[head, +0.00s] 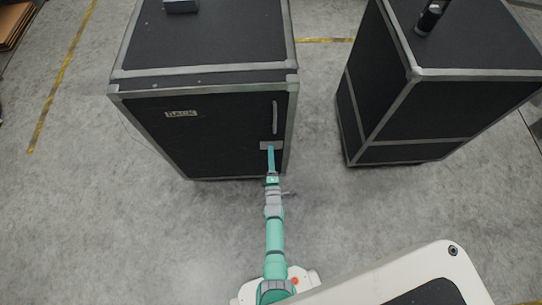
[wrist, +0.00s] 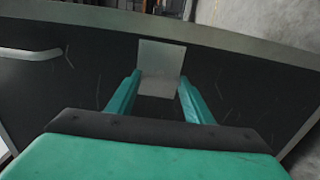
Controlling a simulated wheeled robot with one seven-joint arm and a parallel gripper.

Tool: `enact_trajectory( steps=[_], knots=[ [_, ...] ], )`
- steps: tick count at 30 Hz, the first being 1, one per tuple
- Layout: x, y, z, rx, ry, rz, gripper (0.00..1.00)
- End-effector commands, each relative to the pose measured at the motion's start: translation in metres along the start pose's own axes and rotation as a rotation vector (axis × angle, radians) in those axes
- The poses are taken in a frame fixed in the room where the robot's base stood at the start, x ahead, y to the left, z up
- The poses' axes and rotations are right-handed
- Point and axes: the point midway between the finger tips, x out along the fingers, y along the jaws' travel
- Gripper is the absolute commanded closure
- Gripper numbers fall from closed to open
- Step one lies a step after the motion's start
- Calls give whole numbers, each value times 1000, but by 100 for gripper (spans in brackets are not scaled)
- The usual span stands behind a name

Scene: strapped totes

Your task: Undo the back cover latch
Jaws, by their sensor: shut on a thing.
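The back cover (head: 215,130) is the dark front panel of the left case, with a "BACK" label (head: 181,114) at its upper left. The back cover latch (head: 264,146) shows as a small grey plate near the cover's right edge; the plate also shows in the wrist view (wrist: 162,58). My gripper (head: 270,149) reaches it from below in the head view. In the wrist view my gripper (wrist: 160,88) has one finger on each side of the plate's lower part and is shut on the latch. The exact grip is too small to make out.
A vertical grey handle (head: 275,117) sits just above the latch and shows at the left of the wrist view (wrist: 30,54). A second dark case (head: 440,95) stands to the right, across a floor gap. Grey floor (head: 120,230) in front is clear.

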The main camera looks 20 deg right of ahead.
Motion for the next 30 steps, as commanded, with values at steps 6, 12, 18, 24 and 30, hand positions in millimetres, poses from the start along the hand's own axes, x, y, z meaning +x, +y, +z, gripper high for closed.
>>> enact_trajectory(
  steps=[6,12,18,24,30],
  knots=[
    [0,0,-2,-2,4,-1,46],
    [0,0,-1,-1,2,0,34],
    [-2,0,-1,0,1,-1,34],
    [-24,-1,0,0,1,-2,34],
    [-60,-1,-1,0,1,-3,34]
  ],
)
